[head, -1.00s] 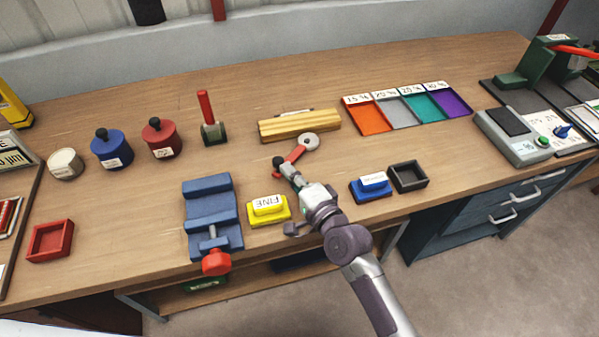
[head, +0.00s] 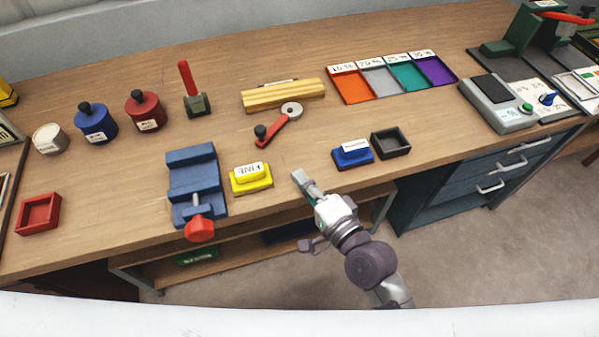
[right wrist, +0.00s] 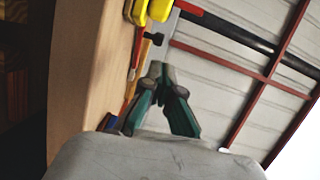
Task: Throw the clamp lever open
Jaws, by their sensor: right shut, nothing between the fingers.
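A red lever (head: 275,126) with a black knob at its near left end and a pale round hub at its far right end lies low on the bench. A second red lever (head: 188,76) stands upright on a small dark block; I cannot tell from looks alone which one is the clamp lever. My right gripper (head: 298,176) is shut and empty at the bench's front edge, nearer than the knob and clear of it. In the right wrist view its fingertips (right wrist: 161,70) meet, with no lever between them. My left gripper is not in view.
A yellow block (head: 251,178) and a blue vise (head: 196,180) with a red knob stand left of the gripper. A blue block (head: 352,153) and a black tray (head: 391,143) are to its right. A wooden block (head: 283,94) lies behind the hub.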

